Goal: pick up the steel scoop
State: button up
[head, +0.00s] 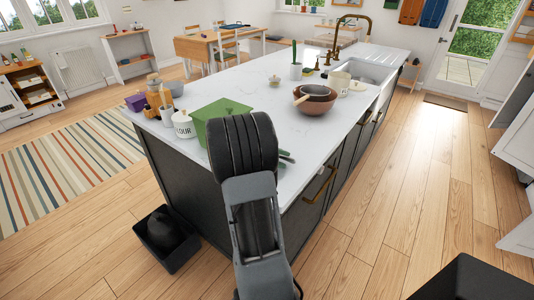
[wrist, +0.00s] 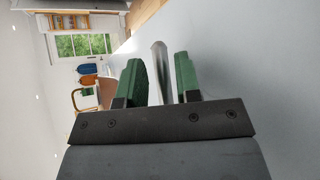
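My gripper (wrist: 160,76) has two green fingers standing apart in the wrist view. A shiny steel bar, which looks like the handle of the steel scoop (wrist: 160,70), lies between them. Narrow gaps seem to show beside it; contact cannot be made out. The rest of the scoop is not clear. In the head view my gripper (head: 286,157) is low at the near right edge of the white island counter (head: 240,90), mostly behind my arm. The scoop cannot be made out there.
Brown bowls (head: 314,98) stand farther back, near a sink (head: 368,71). A black bin (head: 166,238) is on the floor at left.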

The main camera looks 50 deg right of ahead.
jog(key=shift+x, duration=1.2)
grip_shut()
